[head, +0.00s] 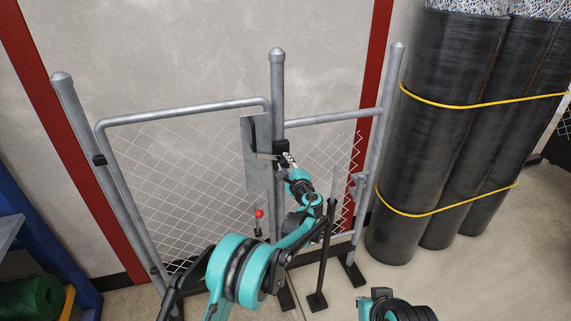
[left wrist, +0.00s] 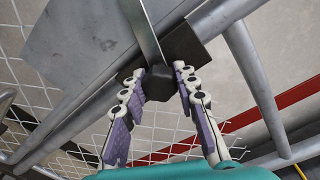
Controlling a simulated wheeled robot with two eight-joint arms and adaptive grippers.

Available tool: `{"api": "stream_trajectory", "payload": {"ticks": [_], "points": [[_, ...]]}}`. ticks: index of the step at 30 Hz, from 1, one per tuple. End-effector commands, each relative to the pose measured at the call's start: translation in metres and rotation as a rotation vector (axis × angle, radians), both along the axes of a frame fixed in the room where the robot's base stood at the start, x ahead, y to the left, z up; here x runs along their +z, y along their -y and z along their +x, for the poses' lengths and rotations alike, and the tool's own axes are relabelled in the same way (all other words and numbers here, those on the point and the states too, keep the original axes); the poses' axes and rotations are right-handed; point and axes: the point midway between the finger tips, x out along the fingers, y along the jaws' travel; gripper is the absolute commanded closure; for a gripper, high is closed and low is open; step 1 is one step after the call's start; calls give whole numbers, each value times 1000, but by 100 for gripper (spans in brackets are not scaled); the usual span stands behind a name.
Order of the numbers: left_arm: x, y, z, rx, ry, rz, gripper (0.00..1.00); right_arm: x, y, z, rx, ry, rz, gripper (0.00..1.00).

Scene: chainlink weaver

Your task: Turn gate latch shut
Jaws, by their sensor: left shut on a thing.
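The grey tubular gate (head: 185,114) with chainlink mesh stands against the middle post (head: 277,85), its frame end close to the post. A flat metal plate (head: 254,135) is mounted where gate and post meet. The latch (head: 265,155) sits on this plate, with a black grip end that shows in the left wrist view (left wrist: 160,83). My left gripper (head: 284,156) is at the post, and its two fingers (left wrist: 160,95) are shut on that black latch grip. The fingers partly hide the latch in the head view. My right gripper is not in view; only part of that arm shows at the bottom.
A red knob (head: 259,213) hangs below the plate. A thin black stand (head: 325,250) rises just right of my left arm. Black wrapped rolls (head: 445,130) with yellow straps stand at the right. A blue rack (head: 40,240) with a green roll (head: 35,298) is at lower left.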

Motion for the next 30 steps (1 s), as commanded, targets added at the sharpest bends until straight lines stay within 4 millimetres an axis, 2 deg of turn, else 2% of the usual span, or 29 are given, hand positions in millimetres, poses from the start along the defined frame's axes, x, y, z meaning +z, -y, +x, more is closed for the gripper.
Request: {"api": "stream_trajectory", "payload": {"ticks": [13, 30], "points": [[0, -1, 0, 1, 81, -251, 100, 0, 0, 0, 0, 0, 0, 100], [-1, -1, 0, 1, 98, -305, 100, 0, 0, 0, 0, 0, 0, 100]]}}
